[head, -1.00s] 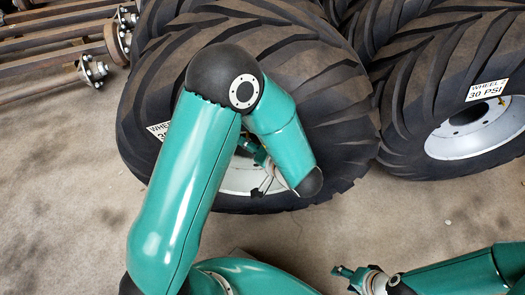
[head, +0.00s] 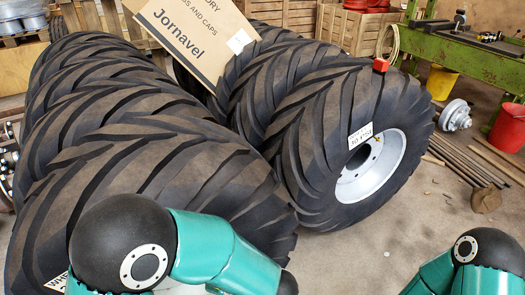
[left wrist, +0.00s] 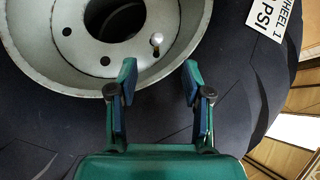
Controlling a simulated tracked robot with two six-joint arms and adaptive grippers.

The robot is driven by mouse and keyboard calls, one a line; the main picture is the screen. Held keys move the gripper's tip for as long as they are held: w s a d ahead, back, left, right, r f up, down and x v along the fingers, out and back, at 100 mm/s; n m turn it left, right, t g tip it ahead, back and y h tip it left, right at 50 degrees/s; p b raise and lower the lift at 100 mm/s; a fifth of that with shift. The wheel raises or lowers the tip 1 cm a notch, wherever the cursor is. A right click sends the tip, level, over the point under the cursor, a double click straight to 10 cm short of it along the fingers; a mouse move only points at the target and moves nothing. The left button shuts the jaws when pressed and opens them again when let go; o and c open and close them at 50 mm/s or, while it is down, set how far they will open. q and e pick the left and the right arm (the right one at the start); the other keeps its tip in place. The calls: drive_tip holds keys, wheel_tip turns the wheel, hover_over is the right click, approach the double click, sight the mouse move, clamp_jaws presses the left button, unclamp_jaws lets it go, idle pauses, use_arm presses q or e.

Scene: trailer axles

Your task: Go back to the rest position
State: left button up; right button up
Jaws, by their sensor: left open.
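My left arm is folded at the bottom left of the head view, in front of the nearest big tyre (head: 130,165); its gripper is hidden there. In the left wrist view my left gripper (left wrist: 158,78) is open, with nothing between its fingers. It faces the pale wheel rim (left wrist: 60,45), close to a small silver knob (left wrist: 157,40) on the rim.
A cardboard box (head: 195,40) leans between the tyre rows. A green bench (head: 470,60), yellow bucket (head: 441,82), red bucket (head: 510,127) and metal bars (head: 465,160) are at right.

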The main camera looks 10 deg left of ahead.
use_arm(q)
drive_tip(key=s+a+f+g, duration=0.1)
drive_tip(key=a+f+g, duration=0.2)
drive_tip(key=a+f, duration=0.45)
drive_tip(key=w+a+f+m+t+h, duration=0.1)
drive_tip(key=a+f+h, duration=0.1)
drive_tip(key=f, duration=0.3)
drive_tip(key=w+a+f+t+h, duration=0.1)
drive_tip(key=a+f+t, duration=0.1)
drive_tip(key=a+f, duration=0.15)
drive_tip(key=s+d+f+g+h, duration=0.1)
drive_tip(key=s+d+f+h, duration=0.2)
drive_tip(key=d+f+h, duration=0.3)
drive_tip(key=s+d+f+h, duration=0.3)
drive_tip(key=d+h, duration=0.1)
drive_tip(key=d, duration=0.4)
drive_tip(key=s+d+g+h, duration=0.2)
drive_tip(key=s+d+g, duration=0.1)
drive_tip(key=s+d, duration=0.2)
wheel_tip(320, 180, up, 25)
drive_tip(key=p, duration=2.4)
drive_tip(key=shift+w+f, duration=0.15)
drive_tip(key=shift+f, duration=0.05)
drive_tip(key=shift+a, duration=0.1)
